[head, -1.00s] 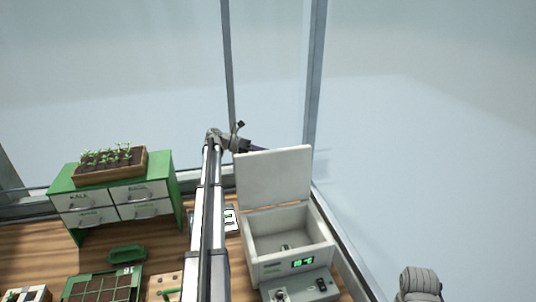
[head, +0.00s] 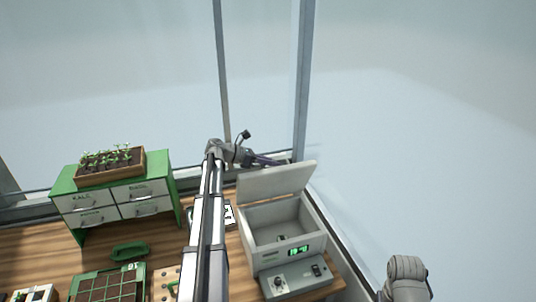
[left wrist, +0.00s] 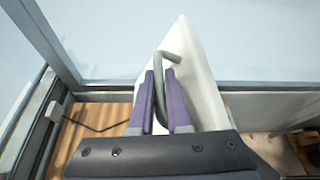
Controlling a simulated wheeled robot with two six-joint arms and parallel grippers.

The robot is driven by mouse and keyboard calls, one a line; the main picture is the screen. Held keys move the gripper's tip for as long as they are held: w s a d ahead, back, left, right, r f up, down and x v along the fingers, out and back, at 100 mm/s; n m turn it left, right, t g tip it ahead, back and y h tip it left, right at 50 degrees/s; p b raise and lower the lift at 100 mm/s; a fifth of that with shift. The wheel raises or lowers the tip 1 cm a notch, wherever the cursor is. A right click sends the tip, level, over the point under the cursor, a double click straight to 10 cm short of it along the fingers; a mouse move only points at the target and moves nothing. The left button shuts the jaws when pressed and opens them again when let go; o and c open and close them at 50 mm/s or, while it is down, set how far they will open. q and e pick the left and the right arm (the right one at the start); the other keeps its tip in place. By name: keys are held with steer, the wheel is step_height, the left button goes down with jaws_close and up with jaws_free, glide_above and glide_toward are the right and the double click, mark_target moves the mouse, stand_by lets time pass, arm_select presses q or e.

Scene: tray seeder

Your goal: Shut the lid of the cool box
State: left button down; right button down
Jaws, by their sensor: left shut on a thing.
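The white cool box (head: 270,245) stands on the bench at the right, with a lit green display on its front. Its lid (head: 275,180) is hinged partly open, tilted, and the inside of the box shows below it. My left gripper (head: 284,161) is behind the lid near its upper edge, partly hidden. In the left wrist view its purple fingers (left wrist: 160,84) are closed around a grey bent handle (left wrist: 168,54) against the white lid (left wrist: 195,75). My right gripper is out of view.
A green drawer cabinet (head: 165,195) with a planter of seedlings (head: 110,180) on top stands at the left. A green seed tray (head: 82,276) and a green scoop-like item (head: 130,251) lie on the wooden bench. Glass panes and a window frame rise behind.

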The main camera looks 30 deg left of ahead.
mark_target(279, 180)
arm_select(q)
steer(key=s+d+f+m+b, duration=0.1)
steer(key=d, duration=0.1)
steer(key=s+d+f+t+y, duration=0.1)
steer(key=s+d, duration=0.1)
steer(key=s+d+m+b, duration=0.1)
steer(key=s, duration=0.1)
steer(key=shift+d+f+m+b, duration=0.3)
steer(key=shift+d+f, duration=0.1)
steer(key=s+d+f+m+t+y+b, duration=0.1)
steer(key=s+d+f+m+b, duration=0.1)
steer(key=f+b, duration=0.4)
steer(key=s+d+f+m+t+y+b, duration=0.1)
steer(key=s+d+f+m+t+b, duration=0.1)
steer(key=b, duration=0.7)
steer(key=s+d+f+m, duration=0.1)
steer(key=s+d+f, duration=0.1)
steer(key=d+f, duration=0.1)
steer(key=shift+s+d+f+y+b, duration=0.3)
steer(key=shift+d+f, duration=0.1)
steer(key=shift+f, duration=0.5)
steer(key=shift+s+d+f, duration=0.1)
steer(key=c, duration=1.2)
jaws_free()
steer(key=shift+o, duration=0.2)
